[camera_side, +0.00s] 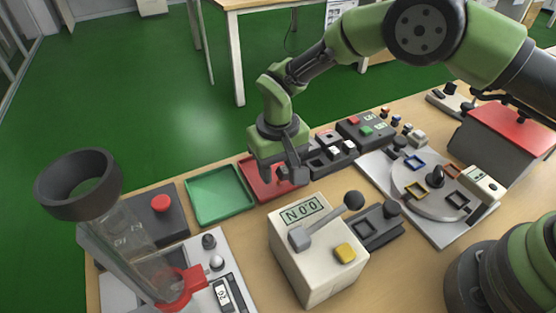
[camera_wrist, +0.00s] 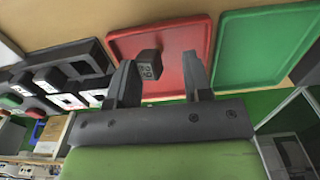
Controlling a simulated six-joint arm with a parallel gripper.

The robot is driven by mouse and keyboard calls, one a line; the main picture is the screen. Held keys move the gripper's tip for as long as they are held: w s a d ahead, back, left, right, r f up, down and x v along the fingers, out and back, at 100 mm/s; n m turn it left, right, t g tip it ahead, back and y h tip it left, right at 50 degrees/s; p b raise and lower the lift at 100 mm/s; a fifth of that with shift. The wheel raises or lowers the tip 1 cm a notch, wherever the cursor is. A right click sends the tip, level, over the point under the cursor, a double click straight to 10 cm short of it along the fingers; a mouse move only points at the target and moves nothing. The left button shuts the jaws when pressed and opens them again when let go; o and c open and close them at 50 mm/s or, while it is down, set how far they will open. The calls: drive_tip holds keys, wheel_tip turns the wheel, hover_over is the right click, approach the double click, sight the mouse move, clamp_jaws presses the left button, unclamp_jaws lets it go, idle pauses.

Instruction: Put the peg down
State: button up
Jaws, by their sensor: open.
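The peg (camera_wrist: 149,65) is a small dark grey block with a marked square end, seen in the wrist view over the red tray (camera_wrist: 173,45). It shows between the fingers of my gripper (camera_wrist: 159,64), close to the left finger and with a clear gap to the right one. The fingers are open. I cannot tell whether the peg touches the left finger. In the side view my gripper (camera_side: 284,177) points down over the red tray (camera_side: 256,188), low above it. The peg cannot be made out clearly there.
A green tray (camera_side: 219,194) lies left of the red one. A counter box with a lever (camera_side: 318,248) stands in front. Button and block panels (camera_side: 362,130) lie to the right, then a round dial plate (camera_side: 425,185). A clear funnel tube (camera_side: 130,240) stands at front left.

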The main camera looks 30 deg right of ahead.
wheel_tip(320, 180, up, 12)
idle(0.4)
drive_tip(key=shift+r, duration=0.1)
wheel_tip(320, 180, up, 8)
drive_tip(key=t+y, duration=0.1)
hover_over(278, 172)
drive_tip(key=s+d, duration=0.2)
drive_tip(key=d, duration=0.2)
drive_tip(key=s+d+r+m+t, duration=0.2)
drive_tip(key=s+d+r, duration=0.4)
drive_tip(key=r, duration=0.2)
drive_tip(key=s+d+m+t+y, duration=0.1)
drive_tip(key=s+d+t, duration=0.3)
drive_tip(key=s, duration=1)
drive_tip(key=shift+s+d+m, duration=0.35)
drive_tip(key=shift+d+m, duration=0.15)
drive_tip(key=shift+d, duration=0.45)
